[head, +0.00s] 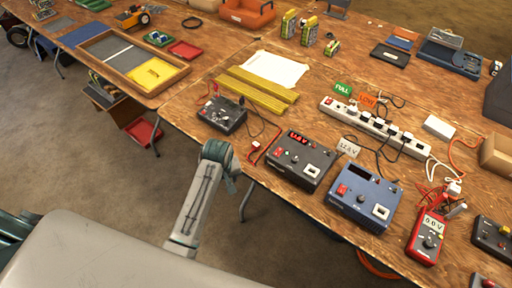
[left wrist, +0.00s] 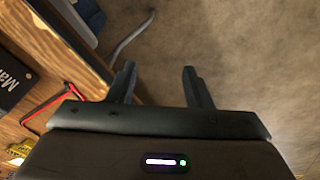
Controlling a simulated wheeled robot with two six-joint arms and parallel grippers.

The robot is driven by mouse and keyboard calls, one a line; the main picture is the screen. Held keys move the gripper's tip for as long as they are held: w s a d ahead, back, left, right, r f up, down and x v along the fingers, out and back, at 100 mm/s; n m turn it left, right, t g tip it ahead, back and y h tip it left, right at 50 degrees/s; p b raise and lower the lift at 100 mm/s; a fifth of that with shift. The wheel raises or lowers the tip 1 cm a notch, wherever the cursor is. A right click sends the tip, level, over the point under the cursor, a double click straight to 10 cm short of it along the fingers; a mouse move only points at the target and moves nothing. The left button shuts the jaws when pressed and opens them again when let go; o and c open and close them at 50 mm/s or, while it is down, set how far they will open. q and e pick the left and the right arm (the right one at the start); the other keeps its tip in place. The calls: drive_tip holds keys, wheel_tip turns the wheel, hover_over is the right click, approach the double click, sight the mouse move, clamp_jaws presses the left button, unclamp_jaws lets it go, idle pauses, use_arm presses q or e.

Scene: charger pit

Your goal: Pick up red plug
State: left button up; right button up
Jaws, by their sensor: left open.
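A small red plug (head: 255,145) appears to lie near the front table edge in the head view, left of the black charger box with a red display (head: 300,160). It is too small to make out in detail. My left gripper (left wrist: 160,84) is open and empty, its two dark fingers apart over the bare floor just outside the table edge. In the head view my left wrist (head: 222,160) stands off the front edge, left of and nearer than the red plug. My right gripper is not in view.
The wooden table (head: 200,140) holds a blue charger box (head: 362,197), a red multimeter (head: 428,238), a white power strip (head: 375,126) and yellow bars (head: 257,92). Loose cables lie among them. A wooden tray (head: 133,66) is at upper left. Floor beside the table is open.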

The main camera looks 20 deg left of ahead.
use_arm(q)
drive_tip(key=w+d+r+n, duration=0.1)
drive_tip(key=w, duration=0.2)
drive_tip(key=w+r+n, duration=0.1)
drive_tip(key=w+r, duration=0.1)
drive_tip(key=w+d+r, duration=0.1)
drive_tip(key=w+r, duration=0.1)
drive_tip(key=w, duration=0.1)
drive_tip(key=shift+w+d+n+g, duration=0.3)
drive_tip(key=shift+w+d+n, duration=0.05)
drive_tip(key=shift+n, duration=0.05)
drive_tip(key=w+d+r+n+g, duration=0.1)
drive_tip(key=w+d+r+n, duration=0.2)
drive_tip(key=w+r, duration=0.4)
drive_tip(key=p, duration=0.1)
hover_over(256, 144)
drive_tip(key=shift+h, duration=0.3)
drive_tip(key=f, duration=0.4)
drive_tip(key=shift+s+d+f, duration=0.15)
drive_tip(key=shift+d+f, duration=0.1)
drive_tip(key=f, duration=0.1)
drive_tip(key=f+p, duration=0.1)
drive_tip(key=f, duration=0.2)
drive_tip(key=shift+w+a+f+p, duration=0.2)
drive_tip(key=shift+a+f+p, duration=0.1)
drive_tip(key=shift+f, duration=0.4)
clamp_jaws()
